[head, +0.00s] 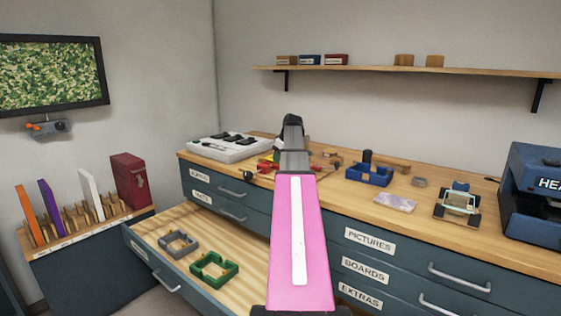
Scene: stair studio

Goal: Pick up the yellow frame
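I cannot make out a whole yellow frame. The open drawer (222,260) holds a grey frame (178,243) and a green frame (214,269), lying flat and apart. My arm reaches forward over the worktop. The dark end of my arm, with my gripper (293,122), is at the back of the worktop; its fingers cannot be made out.
A blue open holder (369,174), a pale patterned tile (395,202) and a small wheeled stand (457,206) are on the worktop (490,235). A blue machine (530,198) stands at right, a white box (235,147) at back left. A shelf (430,71) hangs above.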

